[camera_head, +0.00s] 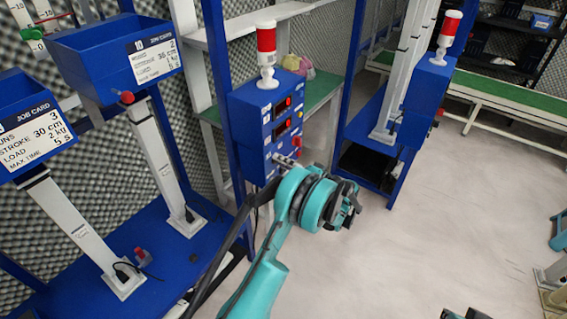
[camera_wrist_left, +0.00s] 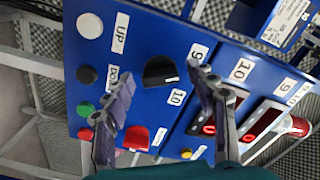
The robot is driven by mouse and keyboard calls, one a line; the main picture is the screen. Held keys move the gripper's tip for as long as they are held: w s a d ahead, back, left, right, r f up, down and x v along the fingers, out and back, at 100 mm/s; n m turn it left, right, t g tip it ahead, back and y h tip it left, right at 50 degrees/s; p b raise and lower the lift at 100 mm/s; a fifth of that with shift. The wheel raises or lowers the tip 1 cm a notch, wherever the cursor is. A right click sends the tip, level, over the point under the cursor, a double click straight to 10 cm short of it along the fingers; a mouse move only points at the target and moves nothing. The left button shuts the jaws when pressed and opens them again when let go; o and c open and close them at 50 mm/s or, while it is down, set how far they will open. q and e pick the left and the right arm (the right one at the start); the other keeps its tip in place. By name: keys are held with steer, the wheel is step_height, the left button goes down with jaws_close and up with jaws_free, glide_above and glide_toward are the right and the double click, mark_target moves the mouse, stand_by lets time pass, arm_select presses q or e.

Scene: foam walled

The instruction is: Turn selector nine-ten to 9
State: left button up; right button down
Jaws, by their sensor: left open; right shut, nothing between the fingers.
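In the left wrist view a black selector knob (camera_wrist_left: 158,71) sits on a blue panel, with a 9 label (camera_wrist_left: 198,51) to its upper right and a 10 label (camera_wrist_left: 177,97) to its lower right. A short white mark is on the knob's right side; I cannot tell which number it points to. My left gripper (camera_wrist_left: 162,74) is open, its fingers on either side of the knob in this view; contact is not clear. In the head view my left gripper (camera_head: 286,162) is at the lower part of the blue control box (camera_head: 252,126). My right gripper (camera_head: 465,314) barely shows at the bottom edge.
On the panel are a white UP button (camera_wrist_left: 90,25), a black button (camera_wrist_left: 87,74), green and yellow buttons, a red switch (camera_wrist_left: 136,138) and red displays (camera_wrist_left: 262,118). A red beacon (camera_head: 266,50) tops the box. Pale floor (camera_head: 430,220) is clear to the right.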

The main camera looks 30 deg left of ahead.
arm_select(q)
steer(key=d, duration=1.2)
steer(key=shift+s, duration=0.45)
steer(key=s+a+r+m+t+h, duration=0.2)
steer(key=s+r+m+t+h, duration=0.15)
steer(key=s+r+h, duration=0.5)
steer(key=s+d+f+m+t+h, duration=0.1)
steer(key=s+d+h, duration=0.3)
steer(key=s, duration=0.5)
steer(key=s+d+f+t+h, duration=0.1)
steer(key=s+d+h, duration=0.4)
steer(key=s, duration=0.5)
steer(key=shift+d+f+m, duration=0.35)
steer(key=shift+d, duration=0.9)
